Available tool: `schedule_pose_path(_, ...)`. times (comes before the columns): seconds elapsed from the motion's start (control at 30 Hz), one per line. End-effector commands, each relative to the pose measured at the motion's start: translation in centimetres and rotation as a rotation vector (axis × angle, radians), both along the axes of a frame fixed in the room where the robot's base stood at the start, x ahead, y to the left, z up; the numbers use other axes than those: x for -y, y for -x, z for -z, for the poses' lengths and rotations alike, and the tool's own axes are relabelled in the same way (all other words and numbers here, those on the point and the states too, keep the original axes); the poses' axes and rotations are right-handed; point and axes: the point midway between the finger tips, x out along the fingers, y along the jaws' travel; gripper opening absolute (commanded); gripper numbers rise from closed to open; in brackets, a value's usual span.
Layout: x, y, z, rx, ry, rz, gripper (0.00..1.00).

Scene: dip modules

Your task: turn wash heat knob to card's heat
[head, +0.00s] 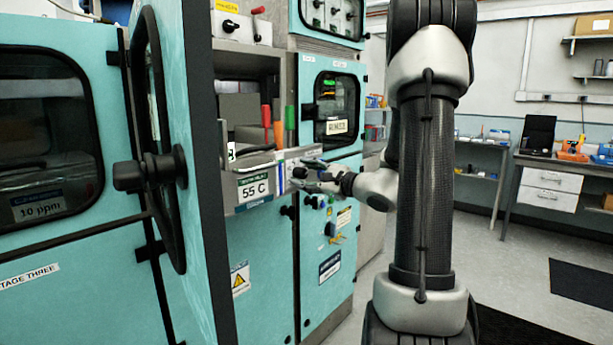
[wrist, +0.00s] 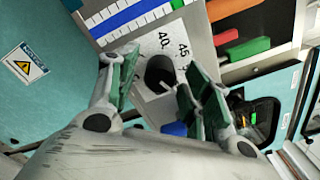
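The black knob (wrist: 160,72) sits on a white dial plate (wrist: 150,45) in the wrist view. The numbers 40 and 45 are readable on the plate; the rest is hidden by my fingers. A light mark shows at the knob's lower right edge. My gripper (wrist: 160,88) is open, its green-padded fingers on either side of the knob, with gaps visible; I cannot tell if the tips reach past its face. In the head view my gripper (head: 318,180) is at the panel and the knob cannot be made out. A card (head: 254,188) reading 55 C hangs left of it.
A large open door with a black handwheel (head: 155,170) stands at the left. Red, orange and green handles (head: 277,125) rise above the panel. A blue part (wrist: 174,128) shows between my fingers, lower in the wrist view.

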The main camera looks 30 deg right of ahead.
Motion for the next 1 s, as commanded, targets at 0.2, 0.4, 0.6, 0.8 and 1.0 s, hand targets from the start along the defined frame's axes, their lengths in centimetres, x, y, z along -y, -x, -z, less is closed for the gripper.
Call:
schedule_pose_path(0.2,0.01,0.02,0.0,0.0,0.0,0.0,0.06)
schedule_pose_path(0.4,0.0,0.02,0.01,-0.018,-0.049,0.0,0.04)
schedule_pose_path(0.6,0.0,0.02,0.02,-0.053,-0.147,0.0,0.04)
schedule_pose_path(0.8,0.01,0.03,0.04,-0.054,-0.146,-0.001,0.04)
schedule_pose_path(1.0,0.0,0.02,0.02,-0.053,-0.146,0.0,0.51)
